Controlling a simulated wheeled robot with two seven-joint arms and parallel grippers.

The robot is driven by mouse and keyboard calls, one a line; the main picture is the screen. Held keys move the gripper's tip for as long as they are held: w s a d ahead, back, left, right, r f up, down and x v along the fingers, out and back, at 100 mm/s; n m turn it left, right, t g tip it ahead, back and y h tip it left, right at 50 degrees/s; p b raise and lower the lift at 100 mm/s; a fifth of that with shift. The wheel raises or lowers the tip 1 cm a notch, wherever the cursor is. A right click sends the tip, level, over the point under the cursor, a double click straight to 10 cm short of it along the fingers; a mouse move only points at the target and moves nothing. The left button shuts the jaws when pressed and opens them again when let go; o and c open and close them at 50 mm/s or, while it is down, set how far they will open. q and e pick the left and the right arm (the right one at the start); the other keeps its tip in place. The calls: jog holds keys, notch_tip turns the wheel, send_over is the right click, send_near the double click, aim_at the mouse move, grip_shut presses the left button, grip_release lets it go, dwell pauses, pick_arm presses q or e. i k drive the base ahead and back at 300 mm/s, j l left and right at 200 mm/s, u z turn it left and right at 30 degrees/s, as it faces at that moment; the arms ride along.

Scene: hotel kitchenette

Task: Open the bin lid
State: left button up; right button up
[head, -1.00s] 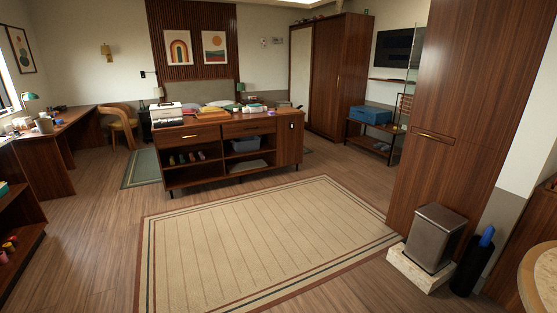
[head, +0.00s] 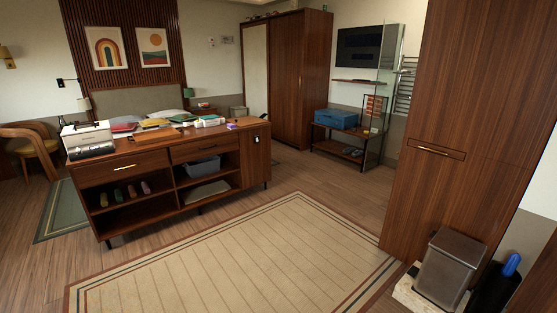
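The bin (head: 446,270) is a rectangular metal-grey bin at the lower right of the head view. It stands upright on a pale stone-like slab (head: 404,294), in front of a tall wooden cabinet. Its lid (head: 459,246) is shut. The bottom of the slab is cut off by the picture's lower edge. Neither of my grippers is in view.
A black holder (head: 495,289) with a blue-topped item (head: 511,264) stands right of the bin. The tall cabinet (head: 450,150) rises behind it. A beige rug (head: 240,260) covers open floor to the left. A wooden sideboard (head: 170,185) stands beyond the rug.

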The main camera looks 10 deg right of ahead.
aim_at(468, 252)
jog(key=i+j+z, duration=0.15)
jog(key=i+z, duration=0.2)
jog(key=z, duration=0.15)
jog(key=i+j+z, duration=0.3)
jog(key=z, duration=0.15)
jog(key=i+j+z, duration=0.3)
jog(key=j+z, duration=0.2)
jog(key=i+j+z, duration=0.15)
jog(key=j+z, duration=0.35)
jog(key=i+j+z, duration=0.1)
jog(key=j+z, duration=0.35)
jog(key=i+j+z, duration=0.2)
jog(key=j+z, duration=0.2)
jog(key=i+z, duration=0.3)
jog(key=i, duration=0.6)
jog(key=i+j+z, duration=0.1)
jog(key=i+z, duration=0.25)
jog(key=i, duration=0.55)
